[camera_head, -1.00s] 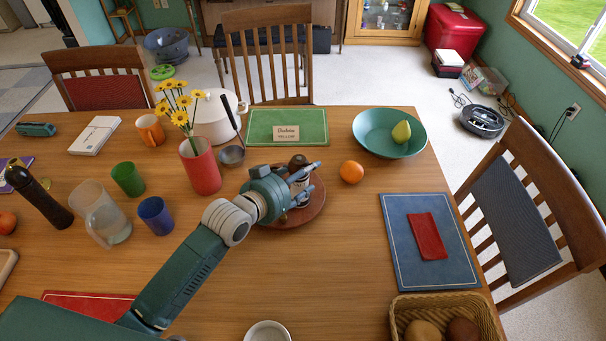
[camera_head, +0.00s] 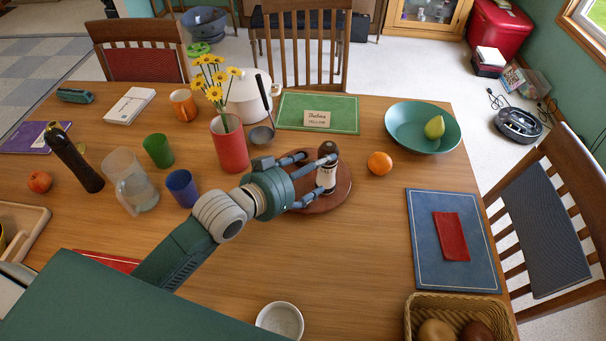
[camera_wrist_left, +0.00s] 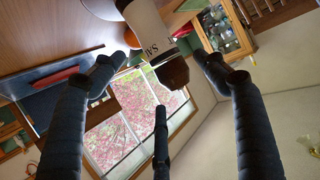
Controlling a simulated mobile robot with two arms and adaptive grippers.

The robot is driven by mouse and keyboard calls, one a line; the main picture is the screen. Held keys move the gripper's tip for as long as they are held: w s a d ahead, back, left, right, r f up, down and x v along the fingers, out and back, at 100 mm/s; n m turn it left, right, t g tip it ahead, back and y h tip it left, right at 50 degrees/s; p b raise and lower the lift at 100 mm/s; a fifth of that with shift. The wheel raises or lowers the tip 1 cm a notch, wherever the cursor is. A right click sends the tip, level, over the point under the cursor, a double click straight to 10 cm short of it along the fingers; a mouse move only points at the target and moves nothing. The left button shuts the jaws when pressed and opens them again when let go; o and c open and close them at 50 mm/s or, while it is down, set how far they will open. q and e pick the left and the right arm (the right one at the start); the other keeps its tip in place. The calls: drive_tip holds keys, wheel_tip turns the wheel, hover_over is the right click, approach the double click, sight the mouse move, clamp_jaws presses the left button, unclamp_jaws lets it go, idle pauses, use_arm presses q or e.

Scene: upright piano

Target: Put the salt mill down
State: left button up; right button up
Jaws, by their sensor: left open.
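The salt mill (camera_head: 327,174), with a dark top and a white lettered band, stands upright on a round reddish-brown board (camera_head: 338,198) near the middle of the table. My left gripper (camera_head: 306,178) is open, its fingers spread to the left of and partly around the mill. In the left wrist view the mill (camera_wrist_left: 150,32) shows between and beyond the spread fingertips (camera_wrist_left: 162,64), with a gap on each side. The mill's base is partly hidden in the head view. My right gripper is not in view.
An orange (camera_head: 380,163) lies right of the board. A red vase (camera_head: 229,146) with yellow flowers and a ladle (camera_head: 262,134) stand behind the gripper. A teal bowl (camera_head: 399,137) with a pear is at the back right.

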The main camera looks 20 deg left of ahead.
use_arm(q)
drive_tip(key=shift+v, duration=2.25)
